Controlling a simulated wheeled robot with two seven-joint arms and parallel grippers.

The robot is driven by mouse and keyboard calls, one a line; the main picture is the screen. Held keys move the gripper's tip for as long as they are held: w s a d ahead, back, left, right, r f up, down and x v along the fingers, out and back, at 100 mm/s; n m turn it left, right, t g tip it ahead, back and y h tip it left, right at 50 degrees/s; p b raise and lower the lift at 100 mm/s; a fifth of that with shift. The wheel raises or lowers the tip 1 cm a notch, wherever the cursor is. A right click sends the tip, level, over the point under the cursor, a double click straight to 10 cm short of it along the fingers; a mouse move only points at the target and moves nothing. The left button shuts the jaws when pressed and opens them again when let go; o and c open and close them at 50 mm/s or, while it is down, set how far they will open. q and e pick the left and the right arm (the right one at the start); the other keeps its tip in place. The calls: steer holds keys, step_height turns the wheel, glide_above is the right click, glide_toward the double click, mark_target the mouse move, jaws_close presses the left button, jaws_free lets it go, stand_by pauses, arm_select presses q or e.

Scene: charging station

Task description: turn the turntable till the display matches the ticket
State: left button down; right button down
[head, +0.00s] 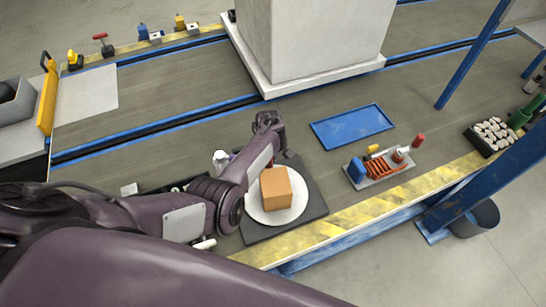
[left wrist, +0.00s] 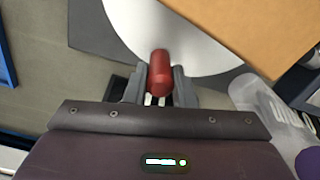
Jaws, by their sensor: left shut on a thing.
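The turntable is a round white disc (head: 299,207) on a dark square base (head: 314,216), with a brown cardboard box (head: 276,188) on the disc. In the left wrist view, the disc (left wrist: 150,28) and box (left wrist: 270,25) fill the top. My left gripper (left wrist: 159,80) is shut on a red handle (left wrist: 160,66) at the disc's edge. In the head view my left arm reaches to the far side of the turntable, and the handle is hidden. I cannot make out a display or a ticket. My right gripper is not in view.
A small tray of tools (head: 380,168) stands right of the turntable. A flat blue tray (head: 352,126) lies behind it. A pale pillar (head: 315,45) rises at the back. A blue post (head: 490,170) and a dark crate of pale pieces (head: 492,134) stand at right.

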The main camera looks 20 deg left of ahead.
arm_select(q)
steer(key=shift+s+a+n, duration=0.25)
steer(key=shift+a+n, duration=0.1)
steer(key=shift+n, duration=0.15)
steer(key=shift+a, duration=0.1)
stand_by(0.3)
steer(key=c, duration=1.2)
jaws_free()
steer(key=shift+r+p, duration=0.1)
steer(key=shift+p, duration=0.2)
step_height(320, 180, up, 8)
steer(key=shift+f+p, duration=0.2)
steer(key=shift+p, duration=1)
